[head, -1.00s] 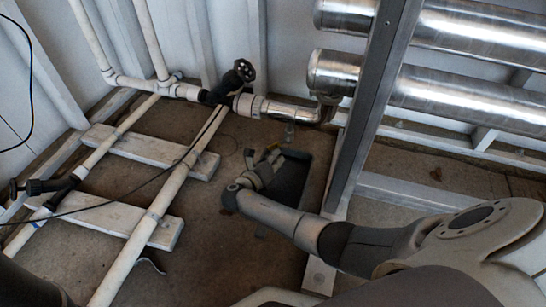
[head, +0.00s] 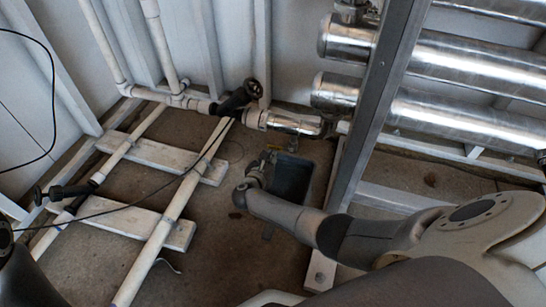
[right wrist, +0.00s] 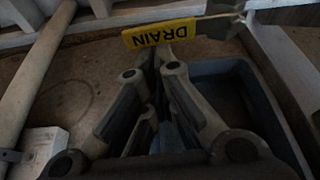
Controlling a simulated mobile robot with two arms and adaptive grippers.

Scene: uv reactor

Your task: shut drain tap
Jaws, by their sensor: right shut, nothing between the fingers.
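A yellow tag reading DRAIN (right wrist: 160,33) hangs at the top of the right wrist view, upside down and just beyond the fingertips. A small grey part (right wrist: 226,22) beside the tag may be the tap's handle; it is too dark to be sure. In the head view the tag shows as a tiny yellow spot (head: 273,147) below the silver pipe elbow (head: 312,125). My right gripper (head: 262,162) is just short of it, low over the floor. Its fingers (right wrist: 155,60) are together and hold nothing. My left gripper is out of view.
A dark open tray (head: 291,178) lies on the floor right of my right gripper. A steel post (head: 372,110) stands close to my right arm. White pipes (head: 165,218) on boards run along the left. A black-handled valve (head: 240,97) sits above.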

